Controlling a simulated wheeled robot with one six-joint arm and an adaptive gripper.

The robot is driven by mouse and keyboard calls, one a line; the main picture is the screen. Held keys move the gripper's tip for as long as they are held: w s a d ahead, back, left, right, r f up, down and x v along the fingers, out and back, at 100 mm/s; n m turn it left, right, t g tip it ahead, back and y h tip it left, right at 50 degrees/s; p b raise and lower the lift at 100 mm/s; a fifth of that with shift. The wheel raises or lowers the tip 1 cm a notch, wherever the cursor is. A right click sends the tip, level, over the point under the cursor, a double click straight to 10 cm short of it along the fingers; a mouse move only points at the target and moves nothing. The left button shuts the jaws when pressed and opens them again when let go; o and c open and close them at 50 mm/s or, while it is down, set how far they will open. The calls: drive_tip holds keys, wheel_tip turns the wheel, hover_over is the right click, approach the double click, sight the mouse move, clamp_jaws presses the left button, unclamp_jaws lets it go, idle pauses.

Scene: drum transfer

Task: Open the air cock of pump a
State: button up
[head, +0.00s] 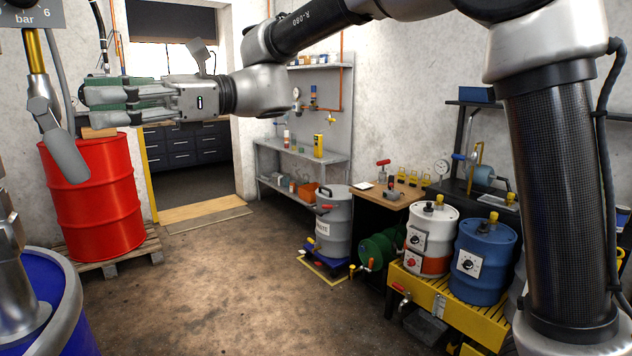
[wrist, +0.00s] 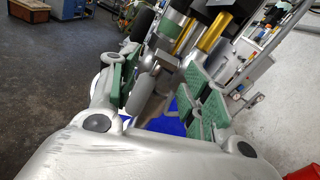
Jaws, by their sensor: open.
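My gripper (head: 88,106) reaches in from the right at the upper left of the head view, its green-padded fingers pointing left and apart. In the wrist view the open fingers (wrist: 165,88) have nothing clasped between them. Beyond them are a grey rounded lever-like part (wrist: 146,90) and gold tubes (wrist: 208,36). In the head view a grey lever-like part (head: 60,142) hangs below a gold tube (head: 36,52), just left of the fingertips. I cannot tell whether this is the air cock of pump a, and no label for the pump is readable.
A red drum (head: 95,200) on a pallet stands below my gripper. A blue drum (head: 70,300) is at the lower left. A gauge plate marked bar 6 (head: 30,14) is at the upper left. White (head: 432,238) and blue (head: 485,262) drums stand at right. The middle floor is clear.

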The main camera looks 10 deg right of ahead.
drive_tip(key=v, duration=0.8)
drive_tip(key=s+d+f+n+t+h, duration=0.1)
drive_tip(key=d+f+t+h, duration=0.1)
drive_tip(key=d+f, duration=0.2)
drive_tip(key=s+d+f+n+t+h, duration=0.1)
drive_tip(key=d+f, duration=0.4)
drive_tip(key=d, duration=0.6)
drive_tip(key=d+f+n+t+h, duration=0.1)
drive_tip(key=d+f+t+h, duration=0.2)
drive_tip(key=d, duration=0.5)
drive_tip(key=shift+s+f+n+t+h, duration=0.4)
drive_tip(key=shift+f+t, duration=0.35)
drive_tip(key=shift+t, duration=0.25)
